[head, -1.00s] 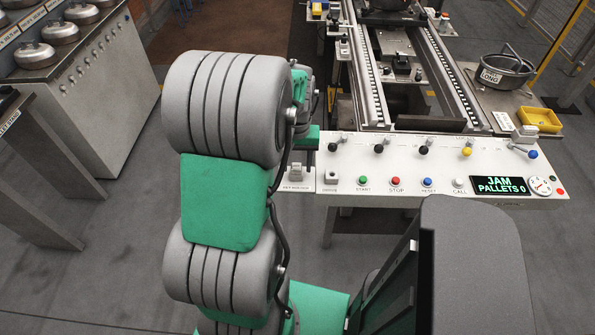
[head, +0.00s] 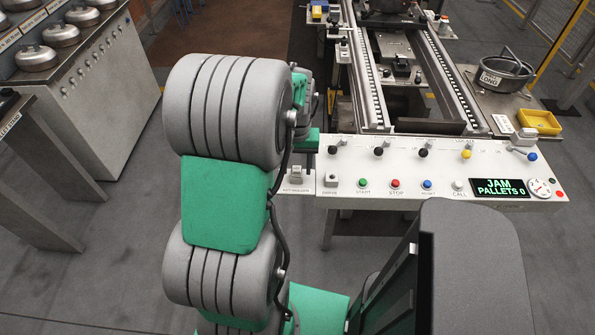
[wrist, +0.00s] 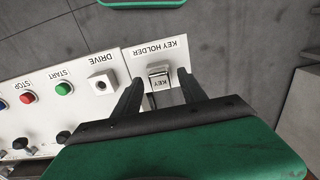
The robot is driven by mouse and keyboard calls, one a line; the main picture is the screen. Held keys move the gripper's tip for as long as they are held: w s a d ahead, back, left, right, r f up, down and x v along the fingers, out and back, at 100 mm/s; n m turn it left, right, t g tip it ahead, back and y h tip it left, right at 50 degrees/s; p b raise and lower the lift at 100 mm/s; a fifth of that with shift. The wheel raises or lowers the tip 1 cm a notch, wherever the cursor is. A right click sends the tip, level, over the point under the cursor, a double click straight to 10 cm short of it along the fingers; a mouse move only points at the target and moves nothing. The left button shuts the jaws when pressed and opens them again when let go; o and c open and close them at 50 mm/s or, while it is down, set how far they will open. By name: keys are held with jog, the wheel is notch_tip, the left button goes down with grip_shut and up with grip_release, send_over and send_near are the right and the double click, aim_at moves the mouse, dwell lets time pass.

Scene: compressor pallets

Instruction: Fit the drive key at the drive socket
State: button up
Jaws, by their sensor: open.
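The drive key (wrist: 159,82), a grey block labelled KEY, sits in the key holder (wrist: 170,52) on a white plate. In the head view the key (head: 296,173) shows just right of my arm. My gripper (wrist: 161,78) is open, its two dark fingers on either side of the key, with gaps visible; I cannot tell how far above it they are. The drive socket (wrist: 102,86), a pale square block with a dark round hole, is left of the holder in the wrist view. In the head view the drive socket (head: 331,179) is right of the key. My arm hides the gripper's fingers there.
The white control panel (head: 440,195) carries START (head: 362,183), STOP and other buttons, several knobs, and a display (head: 499,188) reading JAM, PALLETS 0. The conveyor (head: 425,75) lies behind it. A yellow tray (head: 540,121) stands at the right. Open floor lies in front.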

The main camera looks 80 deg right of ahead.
aim_at(296, 168)
jog(key=shift+c, duration=0.3)
grip_shut()
dwell(0.8)
dwell(0.4)
jog(key=shift+r+p, duration=2.25)
jog(key=shift+r, duration=0.75)
